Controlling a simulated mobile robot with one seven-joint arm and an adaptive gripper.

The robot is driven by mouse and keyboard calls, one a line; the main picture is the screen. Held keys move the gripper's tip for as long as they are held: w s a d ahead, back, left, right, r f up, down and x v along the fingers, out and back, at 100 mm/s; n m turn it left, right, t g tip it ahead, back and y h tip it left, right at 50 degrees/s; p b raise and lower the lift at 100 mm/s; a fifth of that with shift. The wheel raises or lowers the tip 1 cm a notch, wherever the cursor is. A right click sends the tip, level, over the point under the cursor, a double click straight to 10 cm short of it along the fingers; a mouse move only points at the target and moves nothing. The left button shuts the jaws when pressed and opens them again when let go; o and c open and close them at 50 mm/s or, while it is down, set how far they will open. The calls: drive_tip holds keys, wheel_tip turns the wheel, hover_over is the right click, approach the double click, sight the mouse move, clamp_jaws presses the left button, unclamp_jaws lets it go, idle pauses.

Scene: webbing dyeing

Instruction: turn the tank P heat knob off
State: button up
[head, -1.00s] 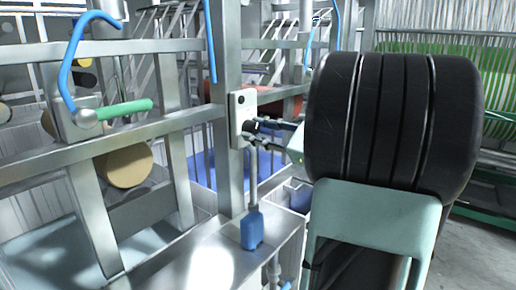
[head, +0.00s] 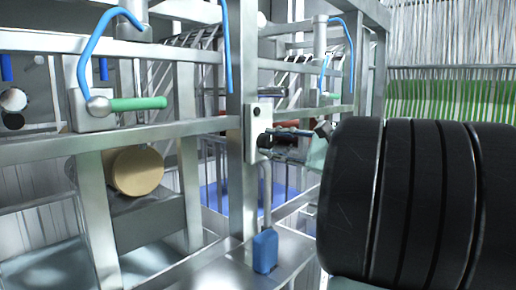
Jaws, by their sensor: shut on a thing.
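A small black knob (head: 265,141) sits on a pale upright plate (head: 256,131) fixed to a metal post, near the middle of the head view. No letter marking the tank can be read. My gripper (head: 275,139) reaches in from the right with its fingers at the knob, shut on it. The knob's pointer and setting are too small to tell. My dark, ribbed arm link covers the lower right of the view.
A blue box (head: 265,250) on a pipe is below the plate. Left are a green-handled lever (head: 138,103), a tan roller (head: 136,170) and curved blue tubes (head: 92,40). Metal rails (head: 60,145) cross the frame close to my gripper. A blue basin (head: 240,198) lies behind.

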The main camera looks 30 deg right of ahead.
idle(0.3)
drive_tip(key=o, duration=1.2)
drive_tip(key=shift+c, duration=0.2)
drive_tip(key=v, duration=1.2)
